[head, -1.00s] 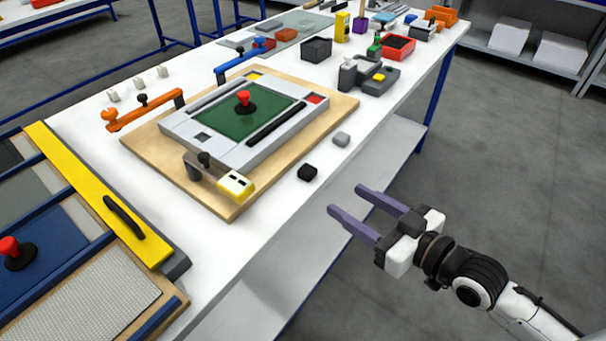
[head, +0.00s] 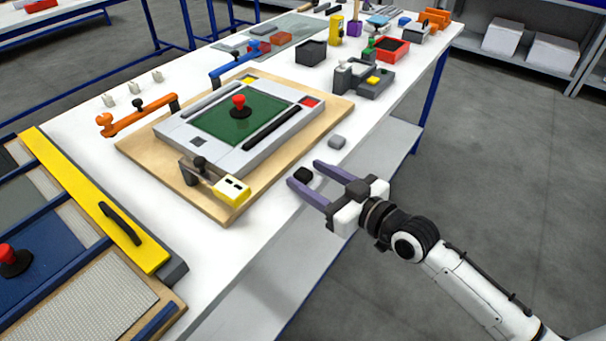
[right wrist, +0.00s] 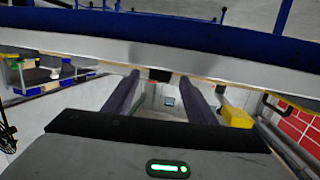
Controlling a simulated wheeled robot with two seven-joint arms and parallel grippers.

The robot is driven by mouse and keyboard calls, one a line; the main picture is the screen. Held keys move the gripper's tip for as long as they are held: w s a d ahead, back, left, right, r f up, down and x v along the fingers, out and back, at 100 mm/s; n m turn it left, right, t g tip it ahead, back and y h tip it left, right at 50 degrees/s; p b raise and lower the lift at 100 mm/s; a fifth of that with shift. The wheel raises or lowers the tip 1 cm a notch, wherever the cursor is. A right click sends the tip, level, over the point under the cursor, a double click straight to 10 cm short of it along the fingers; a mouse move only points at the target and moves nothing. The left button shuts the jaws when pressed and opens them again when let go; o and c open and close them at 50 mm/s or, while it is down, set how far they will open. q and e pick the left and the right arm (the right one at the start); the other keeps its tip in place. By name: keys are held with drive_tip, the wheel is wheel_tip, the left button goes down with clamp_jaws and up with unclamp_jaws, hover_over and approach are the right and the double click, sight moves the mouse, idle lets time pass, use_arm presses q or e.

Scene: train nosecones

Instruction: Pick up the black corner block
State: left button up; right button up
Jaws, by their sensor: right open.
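The small black corner block (head: 303,174) lies near the front edge of the white table. My right gripper (head: 302,175) is open, with its two purple fingers pointing left at the block. In the head view the block shows between the fingertips, one finger on its far side and one on its near side. I cannot tell whether the fingers are level with it or above it. In the right wrist view a dark block (right wrist: 160,75) shows between the far ends of the fingers. My left gripper is not in view.
A grey fixture (head: 366,80) stands further back.

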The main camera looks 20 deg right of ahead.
clamp_jaws()
idle(0.3)
